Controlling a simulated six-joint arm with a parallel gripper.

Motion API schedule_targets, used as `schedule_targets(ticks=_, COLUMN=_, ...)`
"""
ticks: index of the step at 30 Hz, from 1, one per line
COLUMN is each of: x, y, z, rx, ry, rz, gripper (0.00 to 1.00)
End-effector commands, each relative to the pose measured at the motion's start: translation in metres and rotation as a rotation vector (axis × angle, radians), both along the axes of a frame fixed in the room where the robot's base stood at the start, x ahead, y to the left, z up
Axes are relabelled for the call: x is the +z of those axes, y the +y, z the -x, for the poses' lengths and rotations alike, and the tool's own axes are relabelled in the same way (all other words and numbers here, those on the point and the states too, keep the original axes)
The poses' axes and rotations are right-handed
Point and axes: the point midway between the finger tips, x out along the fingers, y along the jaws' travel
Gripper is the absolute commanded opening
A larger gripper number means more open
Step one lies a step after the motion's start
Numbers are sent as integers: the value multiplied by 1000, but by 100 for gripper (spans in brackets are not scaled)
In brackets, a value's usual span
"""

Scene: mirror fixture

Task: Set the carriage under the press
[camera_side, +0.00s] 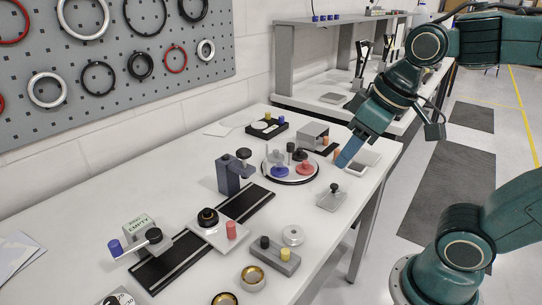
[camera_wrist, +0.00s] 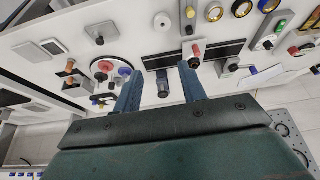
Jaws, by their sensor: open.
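The carriage (camera_side: 206,233) is a pale plate with a dark ringed part and a red knob (camera_side: 231,230). It sits on a black rail (camera_side: 163,267), near the rail's middle, apart from the press. The press (camera_side: 228,176) is a dark blue column with a black-knobbed head over the rail's far part. In the wrist view, the press (camera_wrist: 163,88) shows between my fingers and the red knob (camera_wrist: 196,50) lies beyond the right finger. My gripper (camera_side: 346,157) has blue fingers, apart and empty, high near the table's right side; it also shows in the wrist view (camera_wrist: 159,72).
A block with a blue-knobbed lever (camera_side: 150,238) stands at the rail's near end. A round tray with coloured knobs (camera_side: 290,180) is behind the press. A small knobbed plate (camera_side: 332,198) and a grey block with black and yellow pegs (camera_side: 274,258) stand right of the rail.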

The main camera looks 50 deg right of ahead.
Motion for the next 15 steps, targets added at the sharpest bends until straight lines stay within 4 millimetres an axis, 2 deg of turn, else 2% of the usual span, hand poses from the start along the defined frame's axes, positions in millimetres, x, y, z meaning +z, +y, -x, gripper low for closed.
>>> schedule_targets(ticks=8, x=4, y=18, z=-51, rx=53, ry=99, rz=6, gripper=41)
schedule_targets(ticks=15, x=-2, y=38, z=-94, rx=96, ry=180, rz=15, gripper=41)
